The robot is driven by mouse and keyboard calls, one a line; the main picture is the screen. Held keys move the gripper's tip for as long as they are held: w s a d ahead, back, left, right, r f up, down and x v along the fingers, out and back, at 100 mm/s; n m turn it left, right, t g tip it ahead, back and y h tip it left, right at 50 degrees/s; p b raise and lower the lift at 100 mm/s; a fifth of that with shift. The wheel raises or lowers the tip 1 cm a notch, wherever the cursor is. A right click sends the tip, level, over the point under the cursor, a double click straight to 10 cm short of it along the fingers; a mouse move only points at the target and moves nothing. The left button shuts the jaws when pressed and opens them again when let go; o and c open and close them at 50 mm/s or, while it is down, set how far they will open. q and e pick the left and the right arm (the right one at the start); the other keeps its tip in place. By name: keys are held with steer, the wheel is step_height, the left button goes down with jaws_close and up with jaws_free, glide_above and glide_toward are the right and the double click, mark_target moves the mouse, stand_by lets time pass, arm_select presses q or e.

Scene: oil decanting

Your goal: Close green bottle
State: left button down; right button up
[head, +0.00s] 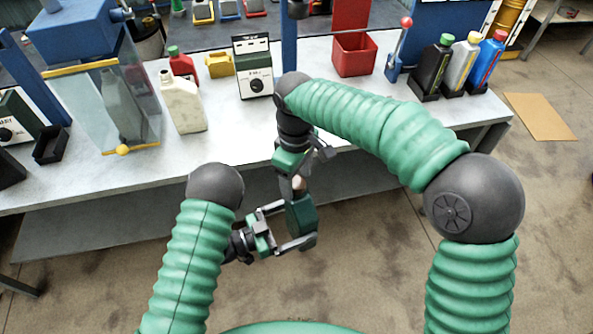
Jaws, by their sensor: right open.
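The dark green bottle (301,217) is in front of the table's near edge, off the tabletop. My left gripper (286,228) reaches in from the left with its fingers around the bottle and holds it. A small pale pinkish spot shows at the bottle's top; I cannot tell if it is the open mouth or a cap. My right gripper (300,172) is open and points down just above the bottle's top. Its own fingers and wrist partly hide that area, so I cannot tell if it touches the bottle.
The pale table (236,150) holds a cream jug (183,104), a red bottle with a green cap (181,65), a boxy device (253,70) and a red bin (354,56). Black, grey and blue bottles (485,66) stand at the right. Open floor lies in front.

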step_height(320, 180, up, 12)
steer(key=shift+w+f, duration=0.15)
steer(key=shift+w, duration=0.05)
steer(key=shift+a, duration=0.1)
stand_by(0.3)
steer(key=s+d+f+m+t, duration=0.1)
steer(key=s+d+f+m, duration=0.35)
steer(key=d+f, duration=0.75)
steer(key=s+d+f+m+t, duration=0.1)
steer(key=s+d+f+m, duration=0.6)
steer(key=s+d+f, duration=0.2)
steer(key=shift+s+d+m+t, duration=0.4)
steer(key=shift+s+d, duration=0.15)
steer(key=shift+s, duration=0.2)
